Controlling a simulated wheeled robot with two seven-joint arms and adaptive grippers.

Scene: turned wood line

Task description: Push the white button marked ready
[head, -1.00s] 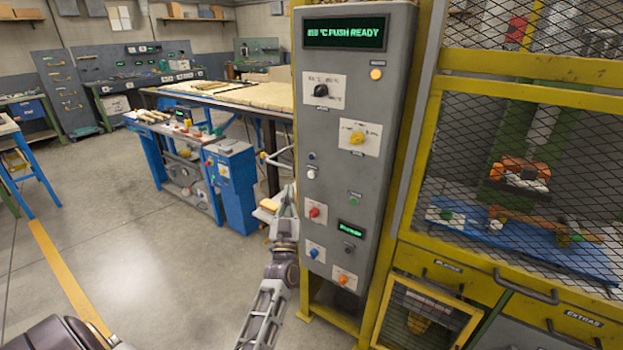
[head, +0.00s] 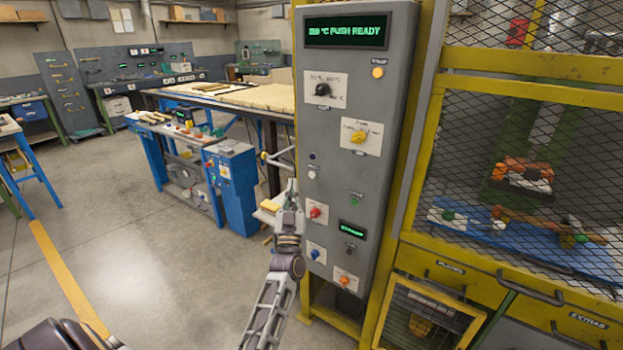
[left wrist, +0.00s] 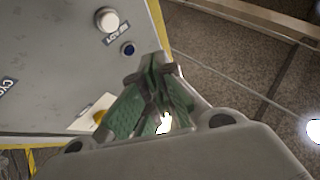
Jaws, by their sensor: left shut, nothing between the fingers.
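The white button (head: 312,173) sits on the left side of the grey control panel (head: 335,200), below a small dark blue button. In the left wrist view the white button (left wrist: 106,19) is round, with a label that appears to read READY beside it. My left gripper (head: 292,186) is shut and empty, just left of the panel's edge and slightly below the white button in the head view. In the left wrist view its green fingertips (left wrist: 158,62) are together, apart from the white button. My right gripper is not in view.
The panel's display (head: 346,31) reads PUSH READY. A dark blue button (left wrist: 128,49) lies between the white button and my fingertips. A red knob (head: 315,212) and blue knob (head: 314,254) are lower down. A yellow mesh cage (head: 530,69) stands right; open floor lies left.

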